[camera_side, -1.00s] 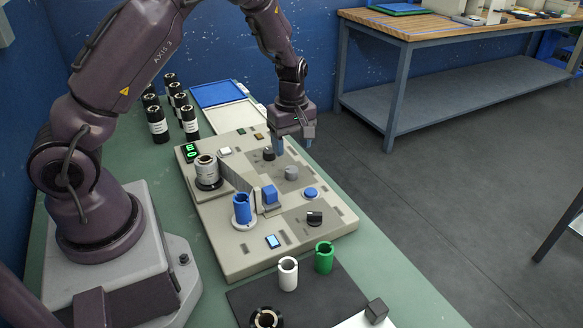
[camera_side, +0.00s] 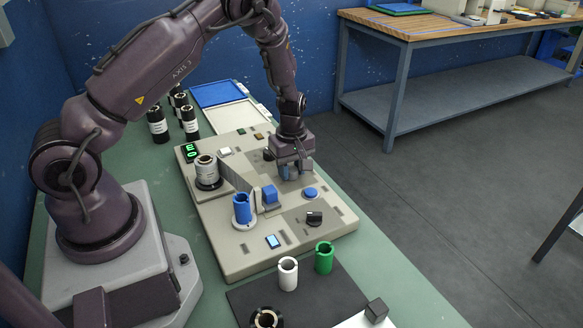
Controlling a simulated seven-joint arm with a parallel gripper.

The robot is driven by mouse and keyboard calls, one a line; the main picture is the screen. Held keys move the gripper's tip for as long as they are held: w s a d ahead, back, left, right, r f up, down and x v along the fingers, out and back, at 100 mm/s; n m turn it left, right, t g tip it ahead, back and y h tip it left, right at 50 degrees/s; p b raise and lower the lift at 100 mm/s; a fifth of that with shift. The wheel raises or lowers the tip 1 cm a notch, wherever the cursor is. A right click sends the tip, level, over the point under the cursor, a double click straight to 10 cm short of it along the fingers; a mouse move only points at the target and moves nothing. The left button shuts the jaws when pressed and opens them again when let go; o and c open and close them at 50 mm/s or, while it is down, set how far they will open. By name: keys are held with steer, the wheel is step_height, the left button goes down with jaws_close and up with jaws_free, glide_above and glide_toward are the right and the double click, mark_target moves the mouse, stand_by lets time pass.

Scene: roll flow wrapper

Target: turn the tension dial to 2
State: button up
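The beige wrapper panel (camera_side: 235,262) lies on the green bench and carries several controls. My gripper (camera_side: 296,172) points down over its right-hand part, with its fingers low where a grey round knob stood in the earlier view. That knob is now hidden by my gripper, and I cannot tell whether the fingers touch it or how far apart they are. A dark knob (camera_side: 267,155) shows partly, just left of my gripper. A black dial with a light pointer mark (camera_side: 314,218) sits nearer the front. No dial label is legible, so I cannot tell which one is the tension dial.
A silver roll (camera_side: 206,170), a blue roll (camera_side: 241,208), a blue block (camera_side: 270,196) and a blue button (camera_side: 311,192) stand on the panel. White (camera_side: 288,274) and green (camera_side: 324,257) sleeves stand in front. Black rolls (camera_side: 157,125) stand behind left. A green display (camera_side: 191,152) is lit.

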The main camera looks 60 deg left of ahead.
mark_target(291, 169)
steer(key=shift+m, duration=0.4)
steer(key=m, duration=0.3)
steer(key=shift+m, duration=2.5)
steer(key=o, duration=0.9)
step_height(291, 169, up, 13)
